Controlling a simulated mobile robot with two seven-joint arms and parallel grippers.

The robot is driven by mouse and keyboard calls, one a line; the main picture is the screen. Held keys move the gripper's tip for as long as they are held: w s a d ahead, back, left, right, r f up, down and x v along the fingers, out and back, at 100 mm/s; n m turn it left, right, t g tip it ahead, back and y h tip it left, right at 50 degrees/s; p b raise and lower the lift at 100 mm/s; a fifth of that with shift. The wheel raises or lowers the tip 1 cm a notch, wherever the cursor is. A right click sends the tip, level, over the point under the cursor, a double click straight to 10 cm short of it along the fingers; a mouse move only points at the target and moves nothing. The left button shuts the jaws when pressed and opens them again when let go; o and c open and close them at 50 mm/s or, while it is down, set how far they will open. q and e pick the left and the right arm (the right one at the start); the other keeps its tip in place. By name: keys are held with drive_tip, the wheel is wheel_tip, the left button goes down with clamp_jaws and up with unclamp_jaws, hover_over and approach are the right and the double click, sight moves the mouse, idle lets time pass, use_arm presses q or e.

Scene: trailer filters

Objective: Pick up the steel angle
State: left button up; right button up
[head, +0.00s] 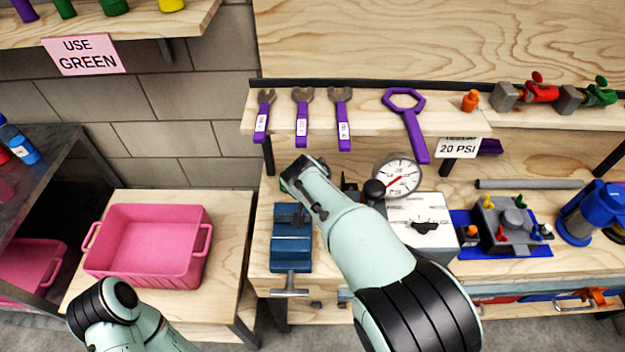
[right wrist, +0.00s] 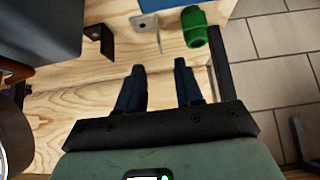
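A grey steel angle (right wrist: 146,22), a small bent plate with a hole, is on the wooden bench top near the top of the right wrist view. A similar black angle (right wrist: 100,40) stands to its left. My right gripper (right wrist: 159,66) is open and empty, its two dark blue fingers pointing toward the steel angle and apart from it. In the head view my right arm hides that gripper, and I cannot make out the steel angle there. My left arm shows at the lower left of the head view, but its gripper is not in view.
In the head view, a blue vise (head: 291,243), a pressure gauge (head: 398,177) and a valve block (head: 508,224) crowd the bench. A pink bin (head: 150,245) sits on the left table.

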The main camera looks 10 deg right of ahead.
drive_tip(key=shift+x, duration=5.15)
drive_tip(key=shift+r, duration=0.1)
clamp_jaws()
